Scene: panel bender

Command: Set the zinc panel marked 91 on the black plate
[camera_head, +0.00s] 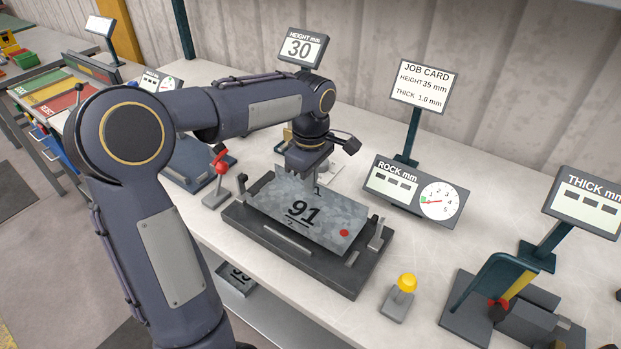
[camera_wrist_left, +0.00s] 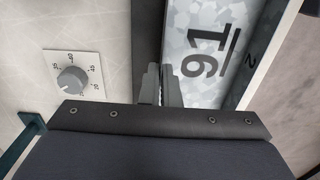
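The zinc panel marked 91 (camera_head: 322,212) is a mottled grey sheet with a red dot near its right corner. It lies over the black plate (camera_head: 262,236), between the plate's upright grey posts; I cannot tell whether it bears fully on it. My left gripper (camera_head: 316,184) points down at the panel's back edge. In the left wrist view its fingers (camera_wrist_left: 160,86) are close together, one on each side of the edge of the zinc panel (camera_wrist_left: 206,72), and look shut on it. The finger tips are partly hidden. My right gripper is not in view.
A red-knobbed lever (camera_head: 220,162) stands left of the plate, a yellow-knobbed one (camera_head: 404,288) to its right. The ROCK display (camera_head: 416,192) and the job card (camera_head: 424,85) stand behind. A dial knob (camera_wrist_left: 74,80) shows in the wrist view.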

